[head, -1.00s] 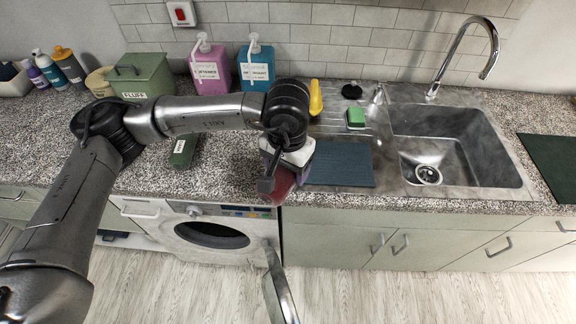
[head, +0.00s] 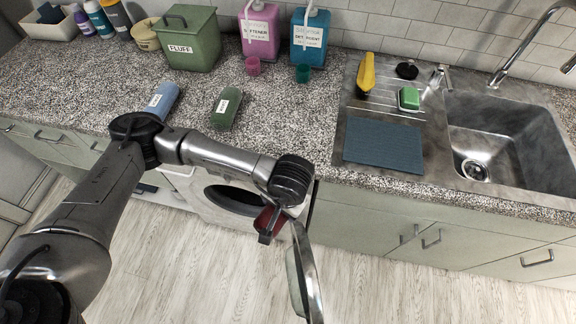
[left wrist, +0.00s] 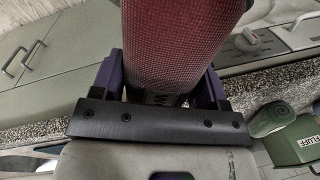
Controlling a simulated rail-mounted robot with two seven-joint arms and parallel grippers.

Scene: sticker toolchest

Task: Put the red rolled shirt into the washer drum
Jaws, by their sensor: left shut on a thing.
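The red rolled shirt (head: 264,219) is held in my left gripper (head: 270,228), low in front of the white washer. In the left wrist view the red shirt (left wrist: 182,40) fills the space between the purple fingers of my left gripper (left wrist: 165,80). The washer drum (head: 232,199) shows as a dark round opening, partly hidden by my arm. The shirt is beside its right edge; I cannot tell how far in front. The washer door (head: 303,272) hangs open to the right, close to my gripper. My right gripper is not in view.
A blue roll (head: 161,100) and a green roll (head: 226,108) lie on the speckled counter (head: 80,85) above the washer. The green FLUFF box (head: 190,40), softener bottle (head: 259,30) and detergent bottle (head: 309,38) stand behind. The sink (head: 510,140) is at right.

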